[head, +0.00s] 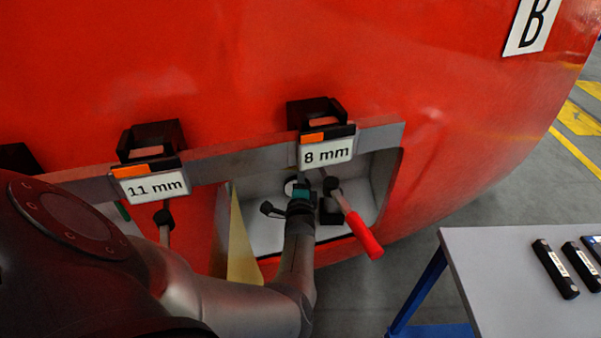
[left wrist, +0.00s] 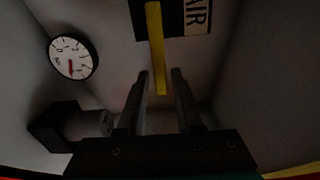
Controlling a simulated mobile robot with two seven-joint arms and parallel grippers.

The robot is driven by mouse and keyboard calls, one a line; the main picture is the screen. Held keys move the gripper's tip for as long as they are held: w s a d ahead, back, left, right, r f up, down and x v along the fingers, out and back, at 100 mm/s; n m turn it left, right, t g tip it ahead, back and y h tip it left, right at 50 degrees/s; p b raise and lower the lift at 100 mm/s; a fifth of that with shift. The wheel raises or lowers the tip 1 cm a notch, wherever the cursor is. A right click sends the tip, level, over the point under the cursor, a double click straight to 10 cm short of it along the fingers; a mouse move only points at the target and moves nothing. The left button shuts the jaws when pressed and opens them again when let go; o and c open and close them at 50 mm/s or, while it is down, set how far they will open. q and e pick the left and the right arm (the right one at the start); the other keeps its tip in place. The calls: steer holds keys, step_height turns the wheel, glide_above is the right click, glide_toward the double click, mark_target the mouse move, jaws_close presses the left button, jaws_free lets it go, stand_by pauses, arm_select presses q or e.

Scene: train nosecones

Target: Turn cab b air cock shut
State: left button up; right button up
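The cab is a red nosecone (head: 240,60) with a "B" sign (head: 531,24). My left arm reaches into the pale recess (head: 365,190) below the "8 mm" label, where my left gripper (head: 300,190) is small and partly hidden by my own wrist. In the left wrist view the air cock's yellow lever (left wrist: 155,45) runs nearly straight up and down beside a dark plate marked "AIR" (left wrist: 196,17). My left gripper (left wrist: 161,72) is open there. Its two fingers stand either side of the lever's lower end, with visible gaps. My right gripper is out of view.
A round gauge with a red needle (left wrist: 73,57) and a dark cylindrical fitting (left wrist: 75,125) are left of the fingers. A red-handled lever or tool (head: 362,235) slants beside my wrist. Labels "8 mm" (head: 327,153) and "11 mm" (head: 155,187) hang above. A grey table (head: 500,290) stands right.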

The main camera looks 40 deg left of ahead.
arm_select(q)
jaws_close()
stand_by(1.1)
